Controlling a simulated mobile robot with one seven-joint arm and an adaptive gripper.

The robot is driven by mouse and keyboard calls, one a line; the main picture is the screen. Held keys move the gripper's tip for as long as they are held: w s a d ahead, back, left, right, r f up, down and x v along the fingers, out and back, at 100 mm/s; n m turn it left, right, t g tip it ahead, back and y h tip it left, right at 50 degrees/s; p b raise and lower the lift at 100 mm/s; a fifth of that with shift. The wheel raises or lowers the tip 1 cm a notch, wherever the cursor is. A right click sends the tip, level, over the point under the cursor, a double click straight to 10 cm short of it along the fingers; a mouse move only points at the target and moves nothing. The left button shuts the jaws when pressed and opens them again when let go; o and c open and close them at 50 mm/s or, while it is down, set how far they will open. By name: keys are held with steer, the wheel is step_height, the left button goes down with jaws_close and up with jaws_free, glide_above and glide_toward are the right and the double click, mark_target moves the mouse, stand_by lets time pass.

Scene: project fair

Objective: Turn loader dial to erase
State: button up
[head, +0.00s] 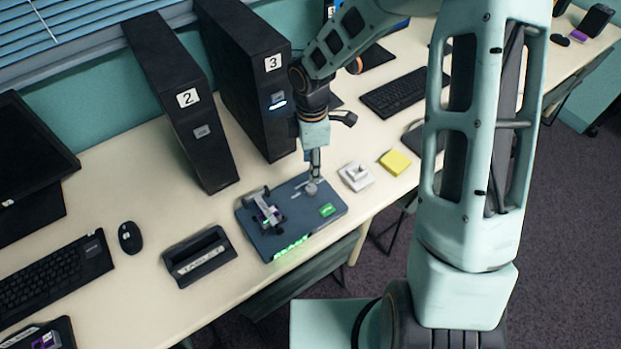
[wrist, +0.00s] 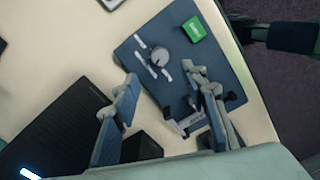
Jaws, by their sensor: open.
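The loader (head: 308,232) is a dark blue board lying flat on the desk; it also shows in the wrist view (wrist: 140,40). Its dial is a round grey knob (wrist: 160,57) with white marks beside it, too small to read. I cannot tell the dial's setting. In the head view the dial (head: 311,189) sits close below my gripper (head: 315,168). In the wrist view my gripper (wrist: 164,80) is open and empty, its fingers spread apart, with the dial ahead of the gap between them. The fingers look clear of the dial.
Black towers 2 (head: 187,130) and 3 (head: 245,75) stand behind. A white switch box (head: 356,176) and yellow notes (head: 395,162) lie to the right, a black holder (head: 200,265) to the left.

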mark_target(311, 188)
step_height(311, 188, down, 10)
steer(key=shift+r, duration=0.15)
stand_by(0.3)
jaws_close()
